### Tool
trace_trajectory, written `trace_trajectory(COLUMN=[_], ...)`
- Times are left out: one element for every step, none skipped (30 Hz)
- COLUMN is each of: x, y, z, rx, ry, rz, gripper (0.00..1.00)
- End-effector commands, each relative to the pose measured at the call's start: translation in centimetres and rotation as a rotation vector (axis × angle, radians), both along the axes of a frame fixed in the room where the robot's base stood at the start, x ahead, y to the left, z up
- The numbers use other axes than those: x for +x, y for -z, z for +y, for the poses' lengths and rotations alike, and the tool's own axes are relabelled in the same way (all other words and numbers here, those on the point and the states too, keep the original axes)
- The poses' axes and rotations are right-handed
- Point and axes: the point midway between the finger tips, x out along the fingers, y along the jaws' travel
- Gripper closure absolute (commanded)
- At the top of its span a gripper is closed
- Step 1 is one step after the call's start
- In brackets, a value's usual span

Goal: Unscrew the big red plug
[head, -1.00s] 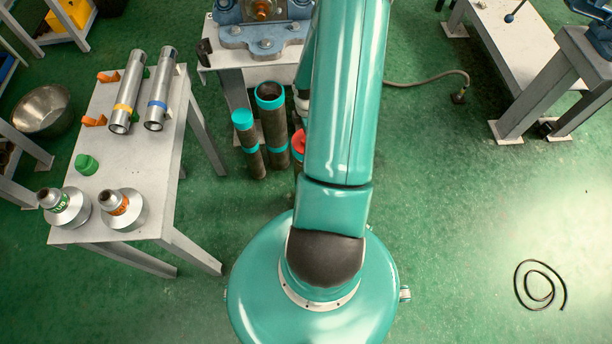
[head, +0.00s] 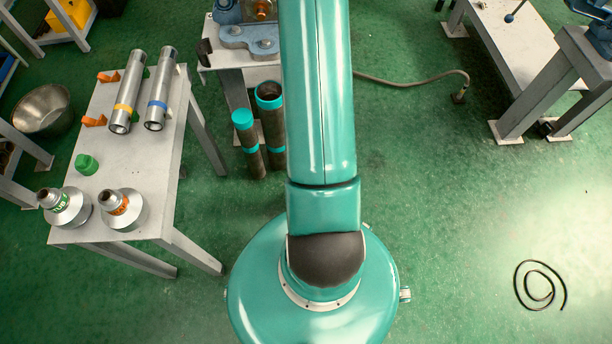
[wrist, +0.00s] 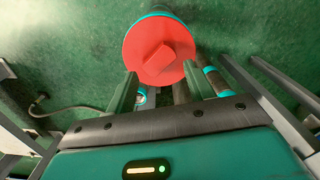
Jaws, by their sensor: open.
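The big red plug (wrist: 158,50) shows in the wrist view as a round red disc with a raised grip on its face. It caps a pipe with a teal band (wrist: 160,12), which is mostly hidden behind it. My gripper (wrist: 157,78) is open and empty, its two fingers pointing at the near edge of the plug. The plug's lower rim lies at the fingertips; I cannot tell whether they touch it. In the head view my arm hides the plug and my gripper.
Two dark pipes with teal bands (head: 270,125) stand left of my arm. A vise (head: 250,38) sits on a bench behind. A grey table (head: 150,170) at left holds silver tubes, two metal fittings and a green cap (head: 86,164). Floor at right is mostly clear.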

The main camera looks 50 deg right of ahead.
Motion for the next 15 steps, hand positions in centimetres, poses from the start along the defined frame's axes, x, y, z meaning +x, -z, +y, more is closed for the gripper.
trace_trajectory(x=[0.05,0.05,0.02,0.02,0.02,-0.01,0.00,-0.01,-0.02,-0.02,-0.02,-0.02,-0.02,-0.02,-0.02], y=[0.01,0.01,0.01,0.01,0.01,0.01,0.01,0.01,0.01,0.01,0.01,0.01,0.01,0.01,0.02], z=[0.02,0.02,-0.02,-0.02,-0.04,-0.07,-0.08,-0.09,-0.10,-0.10,-0.11,-0.10,-0.10,-0.09,-0.09], rx=[-0.001,0.000,0.000,0.000,0.000,0.000,0.000,0.001,0.001,0.001,0.001,0.001,0.001,0.001,0.001], ry=[0.090,0.147,0.222,0.270,0.312,0.352,0.374,0.387,0.395,0.396,0.395,0.394,0.393,0.393,0.392], rz=[0.001,0.001,0.001,0.001,0.001,0.001,0.001,0.001,0.001,0.001,0.001,0.001,0.001,0.001,0.001], gripper=[0.47,0.47,0.47,0.47,0.47,0.47,0.47,0.47,0.47,0.47,0.47,0.47,0.47,0.47,0.47])
